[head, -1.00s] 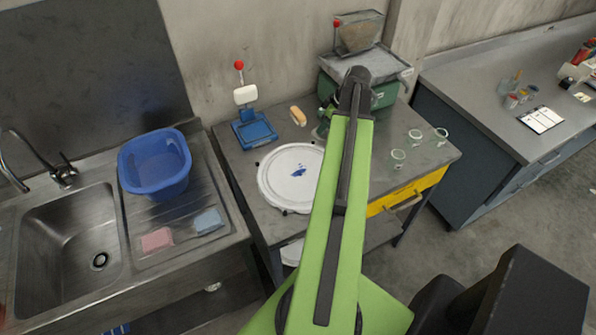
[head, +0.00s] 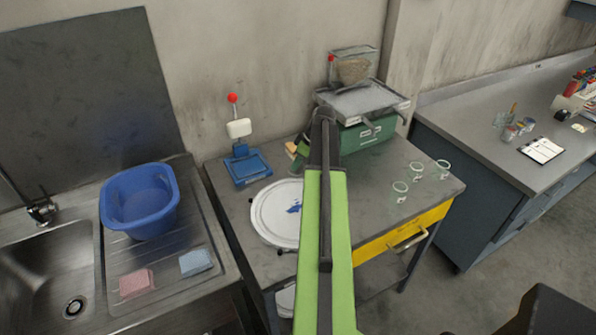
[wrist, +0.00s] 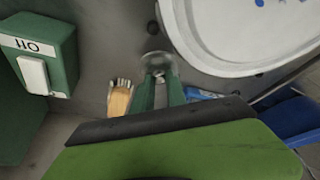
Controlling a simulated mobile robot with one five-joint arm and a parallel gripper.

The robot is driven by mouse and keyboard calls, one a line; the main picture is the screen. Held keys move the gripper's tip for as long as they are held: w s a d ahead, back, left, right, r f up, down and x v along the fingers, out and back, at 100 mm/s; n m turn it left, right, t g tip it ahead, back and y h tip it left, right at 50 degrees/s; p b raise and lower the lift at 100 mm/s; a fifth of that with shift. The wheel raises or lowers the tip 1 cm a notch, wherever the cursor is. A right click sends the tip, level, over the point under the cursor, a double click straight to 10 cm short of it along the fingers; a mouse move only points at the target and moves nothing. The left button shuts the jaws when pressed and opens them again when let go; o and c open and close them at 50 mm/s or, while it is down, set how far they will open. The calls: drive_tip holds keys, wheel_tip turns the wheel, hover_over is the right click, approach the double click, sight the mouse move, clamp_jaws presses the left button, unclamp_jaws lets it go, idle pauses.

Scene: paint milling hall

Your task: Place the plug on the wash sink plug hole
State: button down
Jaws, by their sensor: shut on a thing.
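The sink (head: 38,275) is at the left of the head view, and its dark round plug hole (head: 74,307) shows in the basin floor, uncovered. My gripper (wrist: 157,88) shows in the wrist view, its green fingers shut on a small greyish, see-through round thing (wrist: 156,60), which I take to be the plug. It is above the worktable, beside the white round lid, far to the right of the sink. In the head view my arm hides most of the gripper, and I cannot make out the held thing there.
A blue basin (head: 140,203), a pink sponge (head: 136,283) and a blue sponge (head: 196,263) are on the drainboard. The worktable bears a white round lid (head: 272,213), a blue stand (head: 247,167), a green machine (head: 366,132), several clear rings (head: 400,187) and a brush (wrist: 120,98).

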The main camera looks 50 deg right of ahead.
wheel_tip(320, 180, down, 2)
drive_tip(key=shift+f+b, duration=0.1)
drive_tip(key=shift+b, duration=0.25)
drive_tip(key=shift+r, duration=0.3)
drive_tip(key=shift+f, duration=0.2)
drive_tip(key=c, duration=1.3)
unclamp_jaws()
drive_tip(key=shift+c, duration=0.2)
